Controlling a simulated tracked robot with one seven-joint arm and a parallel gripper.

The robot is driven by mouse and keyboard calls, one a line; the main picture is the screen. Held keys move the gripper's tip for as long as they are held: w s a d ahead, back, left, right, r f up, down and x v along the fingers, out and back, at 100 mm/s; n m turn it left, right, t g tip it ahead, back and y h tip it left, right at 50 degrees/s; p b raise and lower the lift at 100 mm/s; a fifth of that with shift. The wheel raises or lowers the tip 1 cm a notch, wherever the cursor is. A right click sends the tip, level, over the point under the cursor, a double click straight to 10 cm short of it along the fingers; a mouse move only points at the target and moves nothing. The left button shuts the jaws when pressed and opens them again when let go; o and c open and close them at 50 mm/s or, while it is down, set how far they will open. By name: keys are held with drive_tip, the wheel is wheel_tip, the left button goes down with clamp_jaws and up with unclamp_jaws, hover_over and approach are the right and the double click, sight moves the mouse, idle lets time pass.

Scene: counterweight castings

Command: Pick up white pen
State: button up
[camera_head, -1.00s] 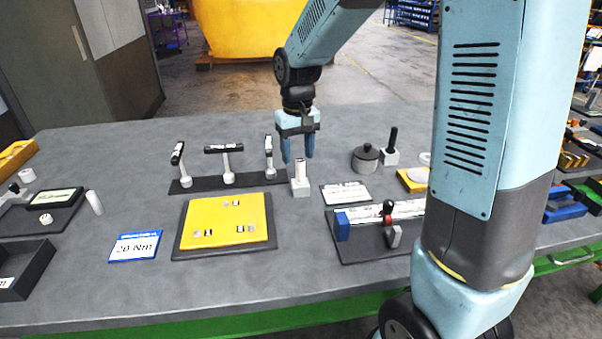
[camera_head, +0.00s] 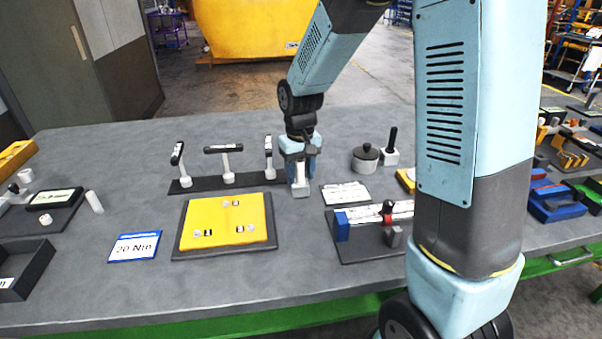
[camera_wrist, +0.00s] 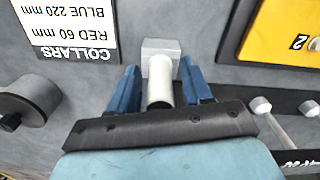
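A white cylinder, which looks like the white pen (camera_wrist: 160,82), stands upright in a small grey block (camera_wrist: 160,47). In the head view the block (camera_head: 300,191) sits on the table behind the yellow board, and the pen is mostly hidden by my gripper. My gripper (camera_head: 301,172) is lowered over it, pointing down. In the wrist view the blue fingers of my gripper (camera_wrist: 162,85) are on either side of the pen, with narrow gaps showing. It is open around the pen, not clearly touching it. Another plain white cylinder (camera_head: 95,202) is at the table's left.
A black rack with several T-handled tools (camera_head: 229,180) is close left of my gripper. A yellow board (camera_head: 222,222) lies in front. A label card (camera_head: 345,193), a lidded round pot (camera_head: 365,158) and a blue-ended fixture (camera_head: 342,226) are to the right.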

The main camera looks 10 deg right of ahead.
clamp_jaws()
drive_tip(key=shift+r, duration=0.1)
